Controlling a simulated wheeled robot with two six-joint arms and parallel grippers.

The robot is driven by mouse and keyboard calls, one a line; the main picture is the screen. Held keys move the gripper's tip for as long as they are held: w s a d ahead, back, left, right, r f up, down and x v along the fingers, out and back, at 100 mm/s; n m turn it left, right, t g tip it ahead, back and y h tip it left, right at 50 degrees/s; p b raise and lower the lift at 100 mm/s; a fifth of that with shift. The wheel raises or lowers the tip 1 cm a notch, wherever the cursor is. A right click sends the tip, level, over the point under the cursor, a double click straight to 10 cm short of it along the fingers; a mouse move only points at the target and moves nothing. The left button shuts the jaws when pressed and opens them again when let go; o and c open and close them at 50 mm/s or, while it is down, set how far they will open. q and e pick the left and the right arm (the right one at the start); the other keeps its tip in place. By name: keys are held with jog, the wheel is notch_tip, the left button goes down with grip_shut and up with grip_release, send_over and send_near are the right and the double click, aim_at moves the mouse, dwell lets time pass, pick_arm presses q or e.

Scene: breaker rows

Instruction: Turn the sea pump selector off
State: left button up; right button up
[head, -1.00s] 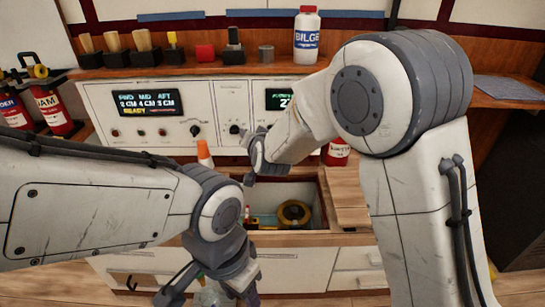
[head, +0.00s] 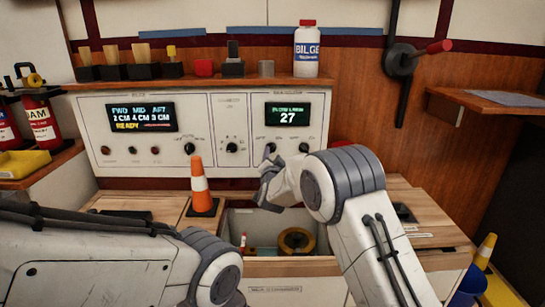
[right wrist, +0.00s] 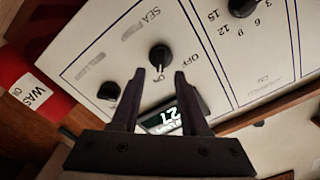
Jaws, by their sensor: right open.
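The sea pump selector is a black knob (head: 270,148) in the right section of the white panel, below the small display reading 27. In the right wrist view the knob (right wrist: 160,55) appears upside down, with its pale pointer mark towards ON; OFF is printed to one side. My right gripper (head: 266,174) is just in front of and below it in the head view. In the right wrist view the open fingers (right wrist: 160,78) point at the knob, one to each side in the picture; contact is not clear. My left arm shows at lower left, its gripper out of frame.
Another knob (head: 304,148) and a numbered dial (head: 232,147) flank the selector. An orange cone (head: 200,190) stands on the counter beside an open bin (head: 240,220) holding a yellow roll. A red waste oil container (right wrist: 30,95) is close by in the right wrist view.

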aim_at(273, 149)
jog(key=shift+w+b, duration=0.35)
jog(key=shift+w, duration=1.45)
grip_shut()
